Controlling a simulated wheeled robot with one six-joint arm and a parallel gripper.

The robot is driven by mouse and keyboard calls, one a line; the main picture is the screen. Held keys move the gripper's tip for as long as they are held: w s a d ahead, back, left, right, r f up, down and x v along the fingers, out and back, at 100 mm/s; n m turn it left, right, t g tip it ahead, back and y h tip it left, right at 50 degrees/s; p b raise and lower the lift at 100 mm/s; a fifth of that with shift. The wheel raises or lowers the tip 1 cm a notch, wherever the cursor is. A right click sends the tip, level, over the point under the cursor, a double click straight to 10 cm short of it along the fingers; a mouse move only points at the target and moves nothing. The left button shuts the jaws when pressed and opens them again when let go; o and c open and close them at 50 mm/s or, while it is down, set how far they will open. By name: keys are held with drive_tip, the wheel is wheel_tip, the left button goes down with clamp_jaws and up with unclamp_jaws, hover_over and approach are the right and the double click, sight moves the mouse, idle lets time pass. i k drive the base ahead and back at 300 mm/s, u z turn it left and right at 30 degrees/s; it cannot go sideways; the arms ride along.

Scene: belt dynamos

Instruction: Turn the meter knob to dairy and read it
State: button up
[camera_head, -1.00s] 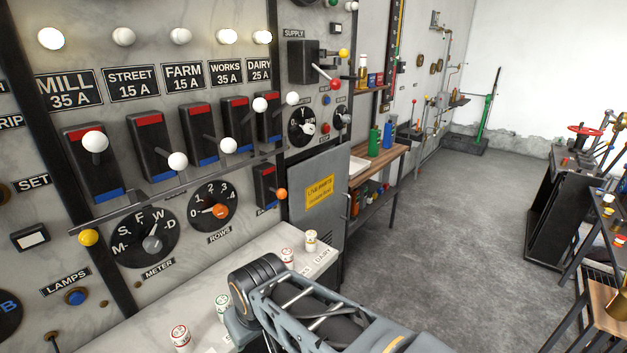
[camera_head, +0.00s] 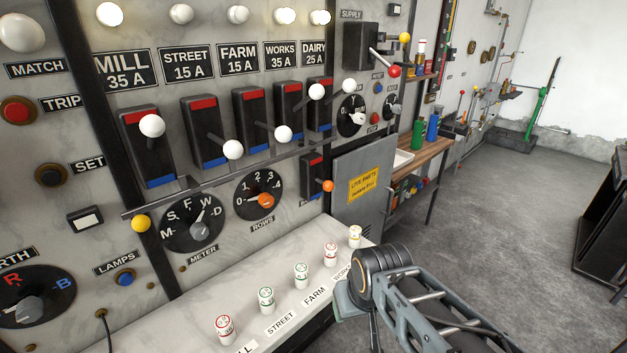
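The meter knob (camera_head: 194,229) is a grey pointer knob on a round black dial (camera_head: 176,237) lettered M, S, F, W and D, above the METER label (camera_head: 203,255). Its pointer leans up and right, seemingly toward W; D is at the dial's right edge. My arm comes in from the lower right, well to the right of the dial and apart from it. My gripper's fingers do not show. I see no needle gauge in this view.
The ROWS dial (camera_head: 258,196) with an orange knob is right of the meter dial. A yellow ball handle (camera_head: 140,223) is close at its upper left. Lever switches (camera_head: 147,146) jut out above.

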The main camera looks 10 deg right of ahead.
sight(199, 230)
drive_tip(key=k, duration=1.25)
drive_tip(key=u, duration=1)
drive_tip(key=i, duration=1.2)
drive_tip(key=z, duration=0.2)
